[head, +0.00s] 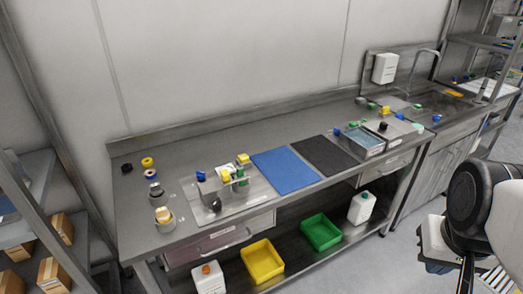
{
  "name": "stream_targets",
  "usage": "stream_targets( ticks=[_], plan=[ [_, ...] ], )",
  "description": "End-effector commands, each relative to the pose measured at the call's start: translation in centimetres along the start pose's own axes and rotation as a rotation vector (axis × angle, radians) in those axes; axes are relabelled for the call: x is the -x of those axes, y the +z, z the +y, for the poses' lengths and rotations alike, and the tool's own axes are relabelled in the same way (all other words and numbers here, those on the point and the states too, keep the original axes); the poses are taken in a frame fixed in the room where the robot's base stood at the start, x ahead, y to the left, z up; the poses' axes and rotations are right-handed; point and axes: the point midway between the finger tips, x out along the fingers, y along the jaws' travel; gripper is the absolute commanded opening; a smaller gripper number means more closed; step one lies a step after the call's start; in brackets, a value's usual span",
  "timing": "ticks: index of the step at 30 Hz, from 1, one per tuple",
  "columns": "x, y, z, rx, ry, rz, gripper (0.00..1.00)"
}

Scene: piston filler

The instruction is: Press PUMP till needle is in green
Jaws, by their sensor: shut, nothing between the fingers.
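The piston filler seems to be the small unit on a metal base plate (250,201) on the left half of the bench. It carries a grey block (209,191), yellow parts (243,159), a green upright part (242,175), a blue piece (200,176) and a dark round knob (215,205). The PUMP label, gauge needle and green zone are too small to make out. My gripper (440,266) hangs at the lower right, in front of the bench and far from the filler. It is shut and empty; its fingers show only as a small dark patch.
A blue mat (285,171) and a black mat (325,154) lie right of the filler. Jars (164,216) and rings (147,162) stand left. A blue-topped tray unit (363,142) stands right. Yellow (262,262) and green (320,233) bins sit below.

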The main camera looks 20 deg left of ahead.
Motion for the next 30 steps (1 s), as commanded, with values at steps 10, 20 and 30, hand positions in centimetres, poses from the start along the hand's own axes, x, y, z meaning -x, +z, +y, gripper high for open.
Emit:
stream_targets(
  ticks=[10,20,30],
  plan=[
    [0.00,0.00,0.00,0.000,0.000,0.000,0.00],
    [0.00,0.00,0.00,0.000,0.000,0.000,0.00],
    [0.15,-0.88,-0.14,0.003,0.008,-0.003,0.00]
  ],
)
